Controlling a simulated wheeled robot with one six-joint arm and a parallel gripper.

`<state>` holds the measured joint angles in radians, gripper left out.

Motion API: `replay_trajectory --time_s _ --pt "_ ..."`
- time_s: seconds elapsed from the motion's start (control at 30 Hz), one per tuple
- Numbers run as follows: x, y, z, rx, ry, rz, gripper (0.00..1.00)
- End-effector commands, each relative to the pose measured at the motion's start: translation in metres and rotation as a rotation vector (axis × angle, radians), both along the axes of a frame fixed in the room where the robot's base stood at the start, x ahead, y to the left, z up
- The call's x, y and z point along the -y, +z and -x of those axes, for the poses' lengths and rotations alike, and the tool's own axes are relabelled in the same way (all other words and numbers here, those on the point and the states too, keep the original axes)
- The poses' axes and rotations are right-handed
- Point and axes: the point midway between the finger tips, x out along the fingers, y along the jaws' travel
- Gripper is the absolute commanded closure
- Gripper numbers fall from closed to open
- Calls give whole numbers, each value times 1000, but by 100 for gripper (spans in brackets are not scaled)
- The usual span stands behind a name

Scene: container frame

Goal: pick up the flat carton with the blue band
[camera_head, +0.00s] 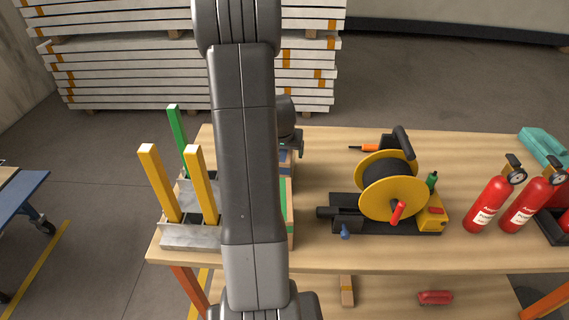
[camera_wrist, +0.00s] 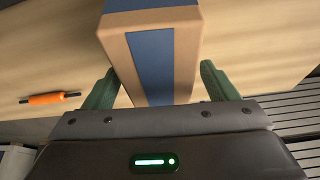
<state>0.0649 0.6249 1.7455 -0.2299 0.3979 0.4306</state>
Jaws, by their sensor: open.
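The flat tan carton with the blue band (camera_wrist: 188,50) is close up in the upper middle of the wrist view, over a wooden surface. Its blue band runs down its near face and across its top. My gripper (camera_wrist: 158,86) is open, with one green finger at each side of the carton's near end. I cannot tell whether the fingers touch it. In the head view my arm hides most of that spot; only a small blue and tan part beside my wrist shows, perhaps the carton.
An orange-handled tool (camera_wrist: 52,98) lies left in the wrist view. On the workbench (camera_head: 330,256) stand a yellow cable reel (camera_head: 373,196), red fire extinguishers (camera_head: 487,205) and a grey holder (camera_head: 188,236) with upright yellow and green bars. Stacked pale panels (camera_head: 130,75) are behind.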

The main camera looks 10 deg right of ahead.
Motion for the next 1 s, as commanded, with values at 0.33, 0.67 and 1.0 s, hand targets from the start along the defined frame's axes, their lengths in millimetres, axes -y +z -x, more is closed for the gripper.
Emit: replay_trajectory --time_s 0.33,0.67,1.0 --pt "0 -4 0 1 0 0 20" --pt "0 -4 0 0 0 0 20" --pt "0 -4 0 0 0 0 65"
